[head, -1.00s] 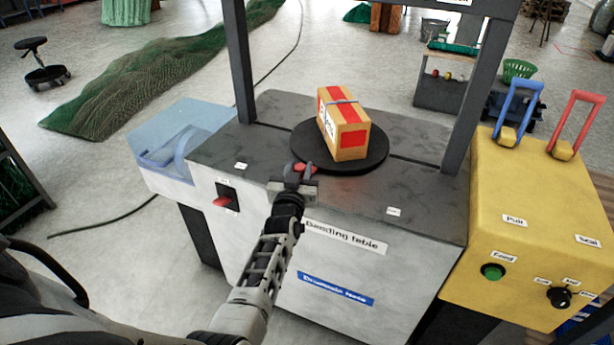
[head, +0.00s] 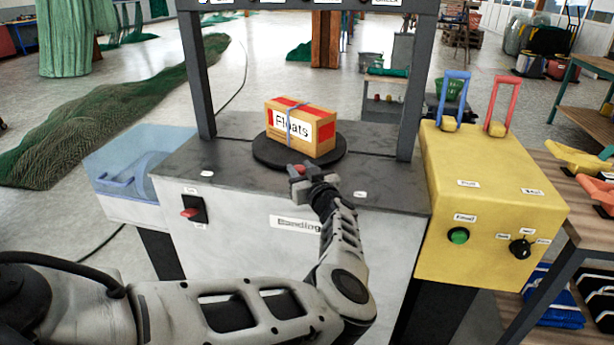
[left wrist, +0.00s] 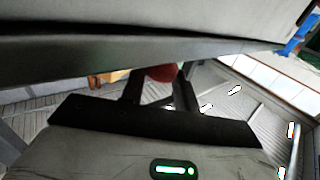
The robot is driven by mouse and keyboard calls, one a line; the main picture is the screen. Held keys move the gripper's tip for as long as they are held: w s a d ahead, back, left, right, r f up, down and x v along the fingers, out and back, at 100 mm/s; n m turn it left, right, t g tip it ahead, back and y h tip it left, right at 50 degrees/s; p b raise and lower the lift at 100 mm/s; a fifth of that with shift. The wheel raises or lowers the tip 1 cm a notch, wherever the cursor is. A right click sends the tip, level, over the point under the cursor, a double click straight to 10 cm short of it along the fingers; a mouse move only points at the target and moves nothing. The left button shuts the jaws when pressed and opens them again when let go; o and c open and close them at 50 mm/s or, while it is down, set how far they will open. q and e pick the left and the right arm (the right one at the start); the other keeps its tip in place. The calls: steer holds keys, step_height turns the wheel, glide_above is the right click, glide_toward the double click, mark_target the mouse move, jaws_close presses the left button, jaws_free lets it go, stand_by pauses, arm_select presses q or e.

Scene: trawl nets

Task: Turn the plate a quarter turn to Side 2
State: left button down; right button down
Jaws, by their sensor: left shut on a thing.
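The plate (head: 265,157) is a black round disc on top of the grey bander table. A cardboard box (head: 322,136) with red bands, a blue strap and a "Floats" label sits on it, label facing the front. A red knob (head: 295,169) is at the plate's front edge. My left gripper (head: 300,171) is shut on this knob, with the arm reaching in over the table's front edge. In the left wrist view the red knob (left wrist: 160,73) is between the fingers, and the plate is not clearly seen. My right gripper is out of view.
A dark frame (head: 408,85) stands over the table on both sides of the plate. A red switch (head: 190,212) is on the table front. A yellow control box (head: 490,200) with blue and red handles stands at the right. A blue clear-covered tray (head: 140,160) adjoins the left.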

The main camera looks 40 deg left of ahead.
arm_select(q)
steer(key=shift+w+d, duration=0.25)
steer(key=shift+f, duration=0.1)
steer(key=c, duration=1.1)
jaws_free()
steer(key=shift+o, duration=0.2)
steer(key=shift+s, duration=0.1)
